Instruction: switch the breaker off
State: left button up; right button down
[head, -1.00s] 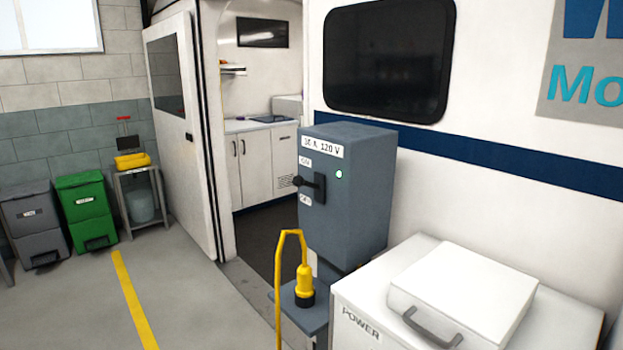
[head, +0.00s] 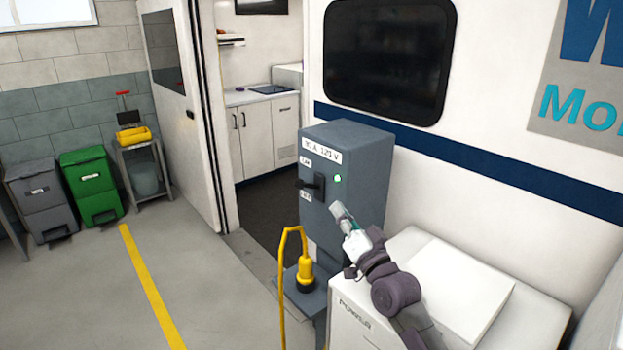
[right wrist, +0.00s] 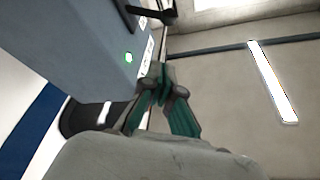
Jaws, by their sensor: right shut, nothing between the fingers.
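The breaker box (head: 354,168) is a grey-blue cabinet with a "30 A 120 V" label, standing by the van wall. Its black lever (head: 312,185) points to the left on the front face, between the upper and lower labels. A green light (head: 337,178) glows beside it. My right gripper (head: 339,210) is shut and empty, in front of the box, right of and below the lever and apart from it. In the right wrist view, the gripper's closed tips (right wrist: 163,80) show below the lever (right wrist: 152,13), with the green light (right wrist: 128,58) to the left. My left gripper is not in view.
A yellow plug (head: 304,268) with a yellow cable stands on a small grey ledge below the box. A white cabinet marked "POWER" (head: 350,335) stands at the lower right, under my right arm. The floor to the left is clear up to the bins.

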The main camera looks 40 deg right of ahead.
jog(key=shift+d+r+m+h, duration=0.3)
jog(key=shift+d+r+h, duration=0.1)
jog(key=shift+d+r, duration=0.15)
jog(key=shift+s+a+r, duration=0.1)
notch_tip(320, 180, up, 3)
send_over(309, 186)
jog(key=s, duration=0.6)
jog(key=shift+w+a+f+b, duration=0.4)
jog(key=shift+w+f+b, duration=0.25)
jog(key=shift+w, duration=0.1)
jog(key=shift+w+a+f+b, duration=0.4)
jog(key=shift+w+f+b, duration=0.2)
jog(key=shift+w+b, duration=0.1)
